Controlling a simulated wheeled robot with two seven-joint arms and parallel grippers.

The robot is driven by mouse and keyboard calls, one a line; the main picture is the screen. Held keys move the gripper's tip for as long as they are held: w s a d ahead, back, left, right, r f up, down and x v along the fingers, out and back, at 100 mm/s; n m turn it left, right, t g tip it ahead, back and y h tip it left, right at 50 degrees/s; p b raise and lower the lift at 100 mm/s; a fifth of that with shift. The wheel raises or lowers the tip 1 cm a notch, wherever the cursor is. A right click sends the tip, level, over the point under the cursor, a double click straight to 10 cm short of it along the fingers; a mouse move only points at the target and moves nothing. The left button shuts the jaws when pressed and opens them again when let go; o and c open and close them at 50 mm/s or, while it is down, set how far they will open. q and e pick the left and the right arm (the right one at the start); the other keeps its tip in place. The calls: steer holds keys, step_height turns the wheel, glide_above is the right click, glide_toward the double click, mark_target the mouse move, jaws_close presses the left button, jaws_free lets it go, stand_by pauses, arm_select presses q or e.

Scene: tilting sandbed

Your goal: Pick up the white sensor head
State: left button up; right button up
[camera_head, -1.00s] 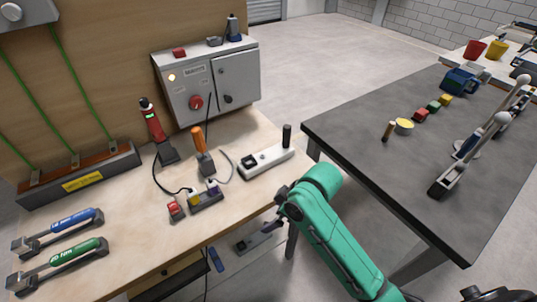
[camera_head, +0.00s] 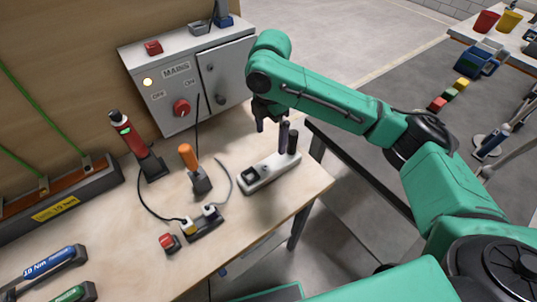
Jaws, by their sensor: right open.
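No part is clearly marked as the white sensor head. The closest match is a long white block (camera_head: 262,179) with a black square socket and a dark upright post (camera_head: 293,143) at its right end, lying on the wooden bench. My left gripper is not in view.
A grey mains box (camera_head: 190,90) stands at the back of the bench. A red handheld tool (camera_head: 128,135), an orange-handled tool (camera_head: 188,158), a power strip (camera_head: 204,224) with cables and a red button (camera_head: 169,242) lie left of the block.

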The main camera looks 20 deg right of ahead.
glide_above(272, 164)
steer(key=s, duration=0.1)
step_height(272, 164, down, 5)
steer(key=shift+s+a+r+p, duration=0.1)
steer(key=shift+s+r+p, duration=0.1)
steer(key=shift+p, duration=0.2)
steer(key=f, duration=0.2)
steer(key=w+f+p, duration=0.1)
steer(key=f, duration=0.3)
steer(key=shift+w+p, duration=0.25)
steer(key=shift+p, duration=0.05)
steer(key=shift+s, duration=0.15)
steer(key=shift+c, duration=0.9)
steer(key=shift+f, duration=0.1)
steer(key=c, duration=1.1)
steer(key=shift+c, duration=1.4)
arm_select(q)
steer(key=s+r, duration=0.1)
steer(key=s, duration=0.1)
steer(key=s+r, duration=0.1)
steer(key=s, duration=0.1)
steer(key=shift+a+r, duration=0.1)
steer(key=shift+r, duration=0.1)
